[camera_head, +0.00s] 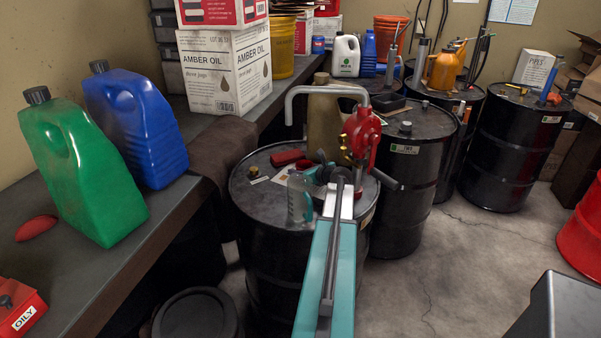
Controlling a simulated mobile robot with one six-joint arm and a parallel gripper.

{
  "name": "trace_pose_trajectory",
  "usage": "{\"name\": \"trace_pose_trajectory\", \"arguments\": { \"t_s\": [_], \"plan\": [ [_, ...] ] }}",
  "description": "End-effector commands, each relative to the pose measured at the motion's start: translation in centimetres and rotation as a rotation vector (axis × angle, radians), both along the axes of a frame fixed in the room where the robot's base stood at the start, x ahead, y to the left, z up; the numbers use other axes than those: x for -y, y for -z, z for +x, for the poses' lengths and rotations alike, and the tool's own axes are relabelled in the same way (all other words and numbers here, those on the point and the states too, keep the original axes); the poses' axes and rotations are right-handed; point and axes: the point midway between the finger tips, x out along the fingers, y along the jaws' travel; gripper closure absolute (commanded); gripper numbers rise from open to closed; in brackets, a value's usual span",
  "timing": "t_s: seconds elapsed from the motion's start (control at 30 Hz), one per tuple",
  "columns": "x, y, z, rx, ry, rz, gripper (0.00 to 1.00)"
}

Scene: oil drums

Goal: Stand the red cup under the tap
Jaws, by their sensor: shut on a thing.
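No plainly red cup shows. A translucent grey-green jug (297,200) with a handle appears upright at the front left of the nearest black drum's top (262,190). My gripper (316,183) is at the jug's handle side and appears shut on it; the fingers are small and partly hidden. I cannot tell whether the jug touches the drum. The tap is a red hand pump (362,138) on the drum, with a grey spout (300,92) bent left and down. The spout's open end is above and behind the jug. My teal arm hides part of the drum.
A small red item (287,158) lies flat on the drum top behind the jug. A green canister (80,170) and a blue canister (135,125) stand on the left bench. Other black drums (415,160) crowd the back right. Grey floor (460,255) is free at right.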

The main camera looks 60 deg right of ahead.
Motion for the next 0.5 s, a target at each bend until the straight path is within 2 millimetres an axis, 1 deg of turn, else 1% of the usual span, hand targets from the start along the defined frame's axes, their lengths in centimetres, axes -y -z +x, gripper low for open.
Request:
{"name": "trace_pose_trajectory", "arguments": {
  "t_s": [0.3,0.33,0.4,0.43,0.5],
  "plan": [
    [0.09,0.46,-0.10,0.000,0.001,0.000,0.76],
    [0.10,0.41,-0.10,0.000,0.001,0.000,0.50],
    [0.09,0.38,-0.11,0.000,0.001,0.000,0.38],
    [0.09,0.38,-0.11,0.000,0.001,0.000,0.34],
    [0.09,0.39,-0.12,-0.001,0.001,0.000,0.34]
  ]
}}
